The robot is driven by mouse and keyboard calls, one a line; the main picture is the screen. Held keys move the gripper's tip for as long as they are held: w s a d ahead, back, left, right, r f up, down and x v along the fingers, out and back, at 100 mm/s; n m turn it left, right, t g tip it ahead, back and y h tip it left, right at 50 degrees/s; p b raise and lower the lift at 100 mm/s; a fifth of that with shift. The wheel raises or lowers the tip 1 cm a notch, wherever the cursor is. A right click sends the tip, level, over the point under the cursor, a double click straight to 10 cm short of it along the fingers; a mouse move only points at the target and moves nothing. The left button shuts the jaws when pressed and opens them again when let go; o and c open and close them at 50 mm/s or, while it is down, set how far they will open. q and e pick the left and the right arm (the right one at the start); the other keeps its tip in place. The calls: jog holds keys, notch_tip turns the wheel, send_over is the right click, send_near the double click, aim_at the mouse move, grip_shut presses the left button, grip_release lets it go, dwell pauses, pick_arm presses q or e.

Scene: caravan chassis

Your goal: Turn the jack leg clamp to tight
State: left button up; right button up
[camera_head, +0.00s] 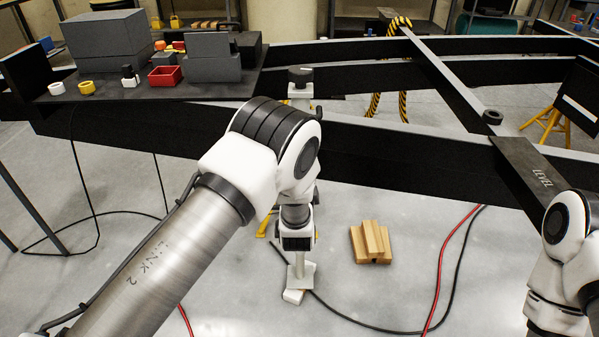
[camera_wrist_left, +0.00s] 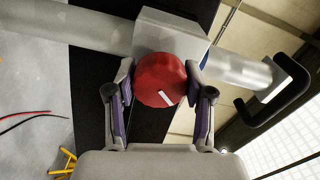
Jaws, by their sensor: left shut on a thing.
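The jack leg clamp's round red knob (camera_wrist_left: 158,76) fills the middle of the left wrist view, with a white mark near its edge, toward the lower right. Behind it is the grey clamp block (camera_wrist_left: 172,34) around a pale jack tube (camera_wrist_left: 90,28). My left gripper (camera_wrist_left: 160,84) has one finger on each side of the knob and is shut on it. In the head view my left arm hides the knob and this gripper. A pale post with a foot plate (camera_head: 301,274) shows below my arm. My right arm shows at the right edge; its gripper is out of frame.
A black chassis beam (camera_head: 400,165) runs behind my left arm. Stepped wooden blocks (camera_head: 371,243) lie on the floor. Red and black cables cross the floor. A black crank handle (camera_wrist_left: 272,100) sits at the tube's end. A tabletop (camera_head: 130,94) at left holds grey boxes and small parts.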

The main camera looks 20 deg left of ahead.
pick_arm(q)
jog(key=m, duration=0.4)
jog(key=shift+m, duration=0.3)
jog(key=m, duration=0.4)
jog(key=shift+m+b, duration=0.4)
jog(key=o, duration=1.2)
jog(key=shift+c, duration=0.2)
